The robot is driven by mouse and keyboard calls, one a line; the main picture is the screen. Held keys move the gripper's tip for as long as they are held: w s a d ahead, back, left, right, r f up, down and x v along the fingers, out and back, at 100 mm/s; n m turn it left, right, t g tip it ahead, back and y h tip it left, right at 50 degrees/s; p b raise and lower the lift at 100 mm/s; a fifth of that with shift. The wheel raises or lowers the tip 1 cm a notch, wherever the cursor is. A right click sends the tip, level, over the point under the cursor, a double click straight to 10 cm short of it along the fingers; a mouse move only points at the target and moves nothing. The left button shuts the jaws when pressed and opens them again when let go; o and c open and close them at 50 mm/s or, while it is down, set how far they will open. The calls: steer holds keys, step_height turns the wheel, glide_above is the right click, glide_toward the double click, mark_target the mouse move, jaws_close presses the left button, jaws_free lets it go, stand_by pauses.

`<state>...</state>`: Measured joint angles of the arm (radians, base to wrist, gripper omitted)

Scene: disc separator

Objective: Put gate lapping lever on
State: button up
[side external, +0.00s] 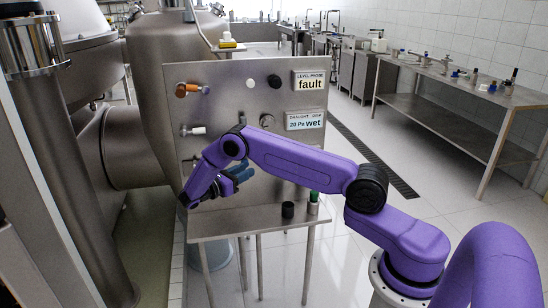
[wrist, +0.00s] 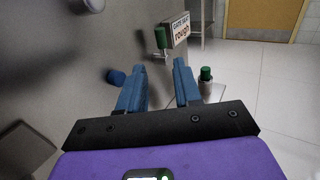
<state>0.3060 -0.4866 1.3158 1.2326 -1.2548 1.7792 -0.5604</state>
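In the wrist view a small green-handled lever (wrist: 161,38) stands out from the steel panel, beside a sign reading "GATE SEAT rough" (wrist: 181,28). I take it for the gate lapping lever. Its handle points up. My gripper (wrist: 160,68) has its two blue fingers apart with nothing between them. The lever is ahead of the fingertips, apart from them. In the side view my gripper (side external: 238,173) is close in front of the lower panel (side external: 225,105), above the small steel shelf. There my arm hides the green lever and its sign.
An orange-brown lever (side external: 187,89), a white lever (side external: 194,130) and several knobs sit on the panel. A blue knob (wrist: 116,76) is left of the fingers. On the shelf (side external: 225,224) stand a black cylinder (side external: 288,210) and a green-topped piece (side external: 314,198).

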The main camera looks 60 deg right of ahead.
steer(key=s+d, duration=0.2)
steer(key=d, duration=1.2)
steer(key=shift+s, duration=0.4)
steer(key=shift+d, duration=0.1)
jaws_close()
